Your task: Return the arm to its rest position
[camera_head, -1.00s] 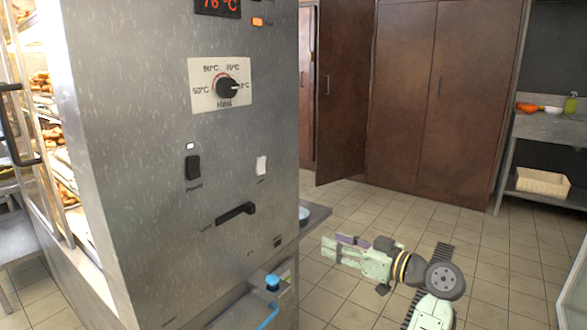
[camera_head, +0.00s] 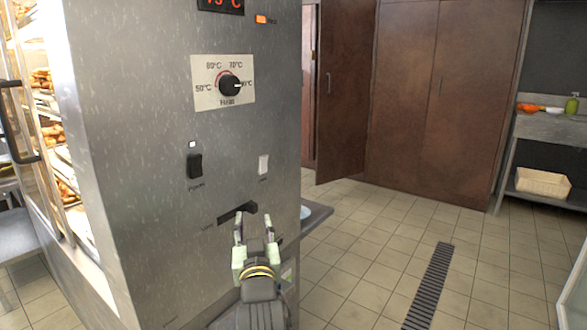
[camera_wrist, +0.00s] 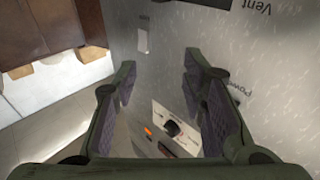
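My gripper (camera_head: 256,228) is at the lower middle of the head view, in front of the steel cabinet (camera_head: 150,100). Its two fingers point up and stand apart, with nothing between them. In the wrist view my gripper (camera_wrist: 158,85) is also open and empty, and the cabinet's panel with the dial (camera_wrist: 172,128) shows past the fingers. My arm covers the lower right part of the cabinet front. Whether the fingers touch the panel cannot be told.
The cabinet front has a temperature dial (camera_head: 229,85), a black power switch (camera_head: 194,166), a pale switch (camera_head: 263,165) and a dark vent handle (camera_head: 237,211), partly behind my fingers. Brown cupboards (camera_head: 400,100) stand behind, one door open. The tiled floor (camera_head: 380,250) at right is clear.

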